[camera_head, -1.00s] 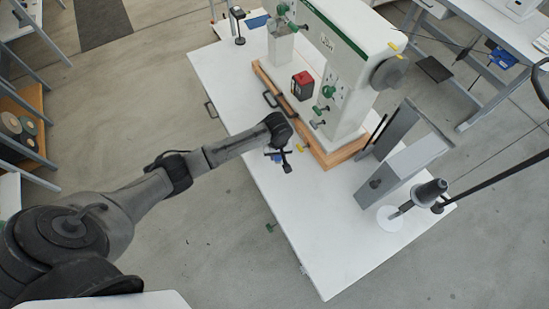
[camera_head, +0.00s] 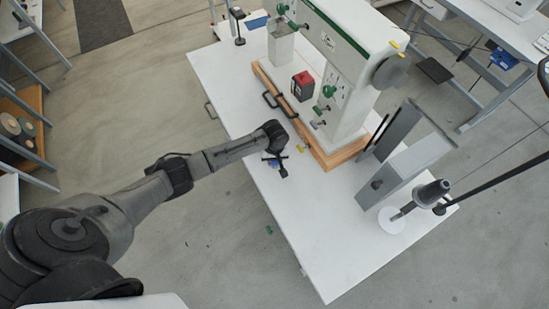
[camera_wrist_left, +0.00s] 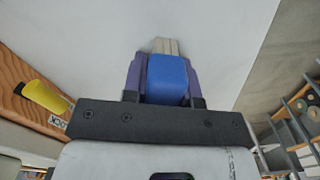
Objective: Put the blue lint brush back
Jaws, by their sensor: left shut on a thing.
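My left gripper (camera_head: 277,165) is over the white table near its left edge, in front of the press. In the left wrist view its purple fingers (camera_wrist_left: 133,78) are shut on the blue lint brush (camera_wrist_left: 168,78). A pale beige part of the brush sticks out past the fingertips, over the plain white surface. In the head view only a small bit of blue shows at the gripper, and the wrist hides much of it. I cannot tell whether the brush touches the table. My right gripper is not in view.
The white and green press (camera_head: 345,75) stands on a wooden base (camera_head: 330,155) beside the gripper. A red and black box (camera_head: 302,86) sits on the base. A grey stand (camera_head: 405,165) is at the right. A blue piece (camera_head: 258,22) lies far back. The front table (camera_head: 325,245) is clear.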

